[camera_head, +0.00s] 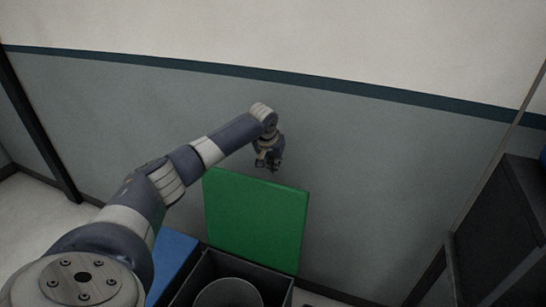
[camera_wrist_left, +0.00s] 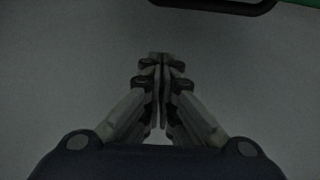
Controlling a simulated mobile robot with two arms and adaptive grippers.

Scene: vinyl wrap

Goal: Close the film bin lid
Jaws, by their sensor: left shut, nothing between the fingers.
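The green lid (camera_head: 256,222) of the film bin stands raised, nearly upright, at the back of the dark bin (camera_head: 203,281) in the head view. The bin is open, and a grey round shape (camera_head: 228,293) shows inside it. My left gripper (camera_head: 273,168) is above and behind the lid's top edge, near the wall, apart from the lid as far as I can tell. In the left wrist view my left gripper (camera_wrist_left: 160,60) is shut with nothing between its fingers. A small green strip (camera_wrist_left: 300,2) shows at that view's top right corner. My right gripper is not in view.
A blue lid or panel (camera_head: 174,262) lies left of the bin, partly behind my left arm. A grey wall (camera_head: 400,180) with a dark stripe stands close behind. A dark cabinet (camera_head: 505,235) is at the right. Floor shows at the far left.

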